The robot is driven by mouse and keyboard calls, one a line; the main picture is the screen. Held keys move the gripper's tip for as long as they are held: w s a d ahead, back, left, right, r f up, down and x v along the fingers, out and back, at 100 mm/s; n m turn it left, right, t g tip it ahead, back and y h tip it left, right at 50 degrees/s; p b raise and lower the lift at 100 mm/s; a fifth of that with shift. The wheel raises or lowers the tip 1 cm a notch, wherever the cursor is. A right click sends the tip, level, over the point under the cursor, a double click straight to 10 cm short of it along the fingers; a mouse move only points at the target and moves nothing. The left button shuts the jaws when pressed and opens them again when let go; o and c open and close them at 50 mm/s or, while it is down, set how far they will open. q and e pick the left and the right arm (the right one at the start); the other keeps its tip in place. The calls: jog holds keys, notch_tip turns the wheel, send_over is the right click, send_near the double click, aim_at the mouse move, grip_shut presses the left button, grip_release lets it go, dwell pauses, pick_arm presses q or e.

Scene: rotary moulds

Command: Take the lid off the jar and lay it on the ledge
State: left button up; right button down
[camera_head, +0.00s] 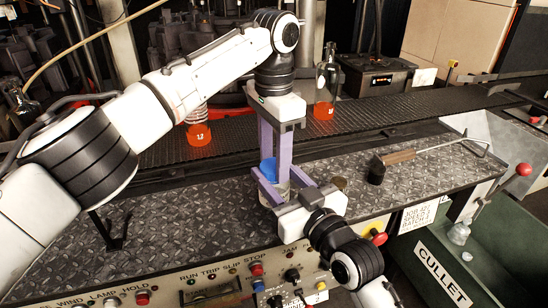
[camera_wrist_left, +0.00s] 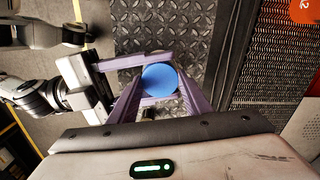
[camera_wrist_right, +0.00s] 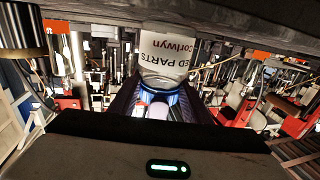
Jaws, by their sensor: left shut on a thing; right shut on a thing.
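A pale jar (camera_head: 276,194) with a blue lid (camera_head: 268,169) stands on the diamond-plate ledge (camera_head: 200,205). My left gripper (camera_head: 273,175) points down from above, its purple fingers on either side of the lid. The left wrist view shows the round blue lid (camera_wrist_left: 160,80) between those fingers. My right gripper (camera_head: 275,193) comes in from the right front, low down, shut on the jar body. In the right wrist view the jar's white label (camera_wrist_right: 170,48) appears upside down, with blue below it. The jar is partly hidden by the fingers, and whether the lid is lifted is unclear.
A wooden-handled tool (camera_head: 400,156) with a dark head lies right of the jar, by a small brownish object (camera_head: 339,183). Behind, a conveyor (camera_head: 255,125) carries orange-glowing bottles (camera_head: 324,108). A control panel runs along the front. A green cullet bin (camera_head: 440,270) stands lower right. The ledge's left part is mostly clear.

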pick_arm(q)
jog(key=n, duration=0.4)
jog(key=shift+s, duration=0.1)
jog(key=shift+c, duration=0.2)
pick_arm(e)
jog(key=shift+f, duration=0.4)
pick_arm(q)
jog(key=o, duration=1.2)
